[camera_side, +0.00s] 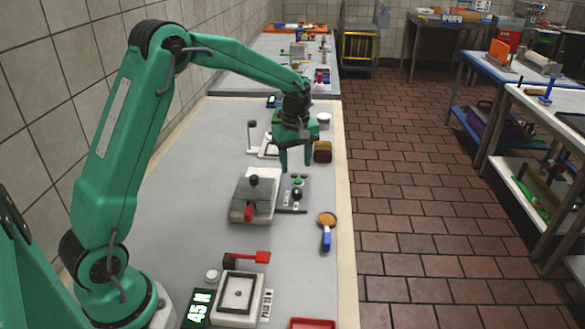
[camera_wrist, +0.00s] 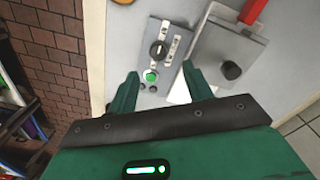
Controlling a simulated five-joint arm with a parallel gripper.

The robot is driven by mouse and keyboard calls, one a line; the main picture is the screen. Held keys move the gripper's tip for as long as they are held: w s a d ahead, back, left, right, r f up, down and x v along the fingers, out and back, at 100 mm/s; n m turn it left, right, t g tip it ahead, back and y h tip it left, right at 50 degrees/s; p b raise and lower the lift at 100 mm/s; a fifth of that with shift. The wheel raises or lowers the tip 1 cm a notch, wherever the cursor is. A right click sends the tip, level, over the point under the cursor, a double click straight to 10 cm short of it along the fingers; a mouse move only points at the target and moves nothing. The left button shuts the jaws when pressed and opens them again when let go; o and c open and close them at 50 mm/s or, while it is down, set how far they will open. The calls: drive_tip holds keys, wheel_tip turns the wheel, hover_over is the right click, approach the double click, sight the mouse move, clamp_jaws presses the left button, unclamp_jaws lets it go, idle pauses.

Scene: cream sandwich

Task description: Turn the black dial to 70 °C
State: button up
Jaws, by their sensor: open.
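The black dial (camera_side: 297,194) sits on a narrow grey control panel (camera_side: 284,209) on the bench. It also shows in the wrist view (camera_wrist: 159,49), round with a light pointer mark; the scale marks beside it are too small to read. A green button (camera_wrist: 150,76) is on the same panel (camera_wrist: 166,75). My gripper (camera_side: 296,171) points down above the button end of the panel, open and empty. In the wrist view its fingertips (camera_wrist: 160,72) straddle the green button area, and the dial lies just beyond them, apart from the fingers.
A grey device with a red handle (camera_side: 248,212) and black knob (camera_side: 254,180) stands close left of the panel. A brown block (camera_side: 322,152) is behind, and a blue-handled tool (camera_side: 326,236) lies near the bench's right edge. A scale display (camera_side: 198,309) is in front.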

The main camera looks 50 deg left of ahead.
sight(297, 190)
drive_tip(key=shift+w+a+f+n, duration=0.2)
drive_tip(key=shift+w+f, duration=0.05)
drive_tip(key=shift+f, duration=0.25)
drive_tip(key=shift+w+a+f+n, duration=0.15)
drive_tip(key=shift+w+f+n, duration=0.1)
drive_tip(key=shift+f, duration=0.2)
drive_tip(key=shift+f, duration=0.15)
drive_tip(key=shift+f, duration=3.75)
drive_tip(key=c, duration=1)
drive_tip(key=shift+o, duration=0.2)
